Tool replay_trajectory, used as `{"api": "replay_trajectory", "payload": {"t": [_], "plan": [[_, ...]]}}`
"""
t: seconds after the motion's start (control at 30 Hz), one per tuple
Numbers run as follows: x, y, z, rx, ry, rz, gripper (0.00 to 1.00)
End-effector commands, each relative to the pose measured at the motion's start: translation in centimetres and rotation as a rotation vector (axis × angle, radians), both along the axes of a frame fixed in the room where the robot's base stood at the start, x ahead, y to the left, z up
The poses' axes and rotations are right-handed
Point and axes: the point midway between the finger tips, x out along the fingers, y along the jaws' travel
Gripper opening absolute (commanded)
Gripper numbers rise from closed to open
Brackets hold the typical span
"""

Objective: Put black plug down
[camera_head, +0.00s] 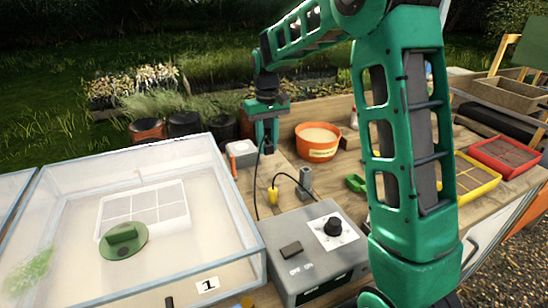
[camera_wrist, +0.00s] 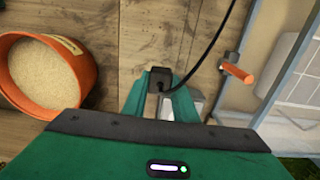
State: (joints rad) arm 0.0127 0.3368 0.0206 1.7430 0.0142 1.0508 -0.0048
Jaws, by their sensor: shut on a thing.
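My gripper (camera_head: 267,135) is shut on the black plug (camera_wrist: 159,77), which shows between its fingertips in the wrist view. In the head view the gripper points down over the far part of the wooden bench, and the plug is small and largely hidden by the fingers. A black cable (camera_wrist: 216,45) runs from the plug. In the head view the cable (camera_head: 256,190) hangs down toward the grey control box (camera_head: 315,250). I cannot tell whether the plug touches the bench.
A glass-sided case (camera_head: 232,215) stands left, with a small white box (camera_head: 241,150) behind it. An orange sand bowl (camera_head: 317,150) stands right of the gripper. A yellow plug (camera_head: 273,196) and grey post (camera_head: 305,181) are nearer. Bare wood (camera_wrist: 110,50) lies between bowl and plug.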

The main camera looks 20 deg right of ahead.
Motion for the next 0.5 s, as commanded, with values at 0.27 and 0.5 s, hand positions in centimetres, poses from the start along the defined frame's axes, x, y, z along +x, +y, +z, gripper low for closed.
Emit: {"api": "replay_trajectory", "payload": {"t": [0.27, 0.5], "plan": [[1.6, -3.4, -2.3, 0.000, 0.000, 0.000, 0.00], [1.7, -3.8, -3.7, 0.000, 0.002, 0.001, 0.00]]}}
